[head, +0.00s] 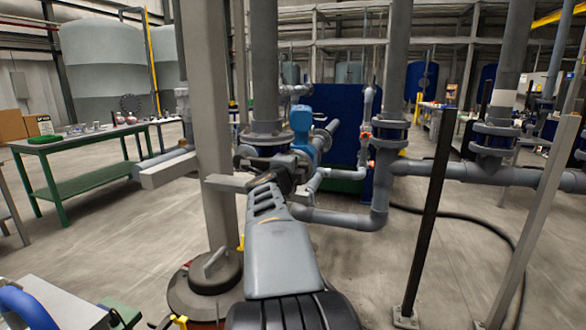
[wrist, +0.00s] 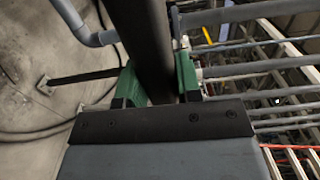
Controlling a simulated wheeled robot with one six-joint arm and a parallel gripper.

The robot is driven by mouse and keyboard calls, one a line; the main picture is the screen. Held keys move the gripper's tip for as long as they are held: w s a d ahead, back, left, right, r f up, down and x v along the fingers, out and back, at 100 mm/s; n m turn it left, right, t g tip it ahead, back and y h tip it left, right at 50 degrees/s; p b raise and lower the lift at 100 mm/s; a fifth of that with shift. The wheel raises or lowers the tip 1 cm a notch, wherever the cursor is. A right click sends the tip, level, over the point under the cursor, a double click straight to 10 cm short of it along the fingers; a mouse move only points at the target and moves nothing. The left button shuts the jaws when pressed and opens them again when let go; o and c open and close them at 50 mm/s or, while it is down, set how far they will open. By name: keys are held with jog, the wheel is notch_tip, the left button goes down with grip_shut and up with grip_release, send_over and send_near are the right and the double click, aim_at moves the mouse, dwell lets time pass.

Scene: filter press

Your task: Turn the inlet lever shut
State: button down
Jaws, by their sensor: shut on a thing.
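In the wrist view, my gripper (wrist: 156,78) has its two green fingers on either side of a thick dark bar (wrist: 148,40). The bar seems to be the handle of the inlet lever. The fingers are shut on it, and the bar runs from the top edge down to between them. In the head view, my arm reaches forward to the pipework beside the blue valve body (head: 304,128). My own arm and wrist hide the fingers and most of the lever there, so its angle cannot be told.
A grey upright post (head: 212,120) stands close left of my arm. A flanged pipe (head: 384,170) and a dark slanted post (head: 428,215) stand to the right. A green table (head: 95,165) is at the left. A black hose (head: 480,232) lies on the right floor.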

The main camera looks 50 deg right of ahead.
jog(key=shift+f, duration=0.25)
jog(key=c, duration=1.1)
grip_release()
jog(key=o, duration=0.3)
jog(key=shift+r, duration=0.1)
jog(key=p+v, duration=0.1)
jog(key=v, duration=1.2)
jog(key=shift+a+p, duration=0.35)
jog(key=shift+a, duration=0.05)
jog(key=shift+s+r, duration=0.1)
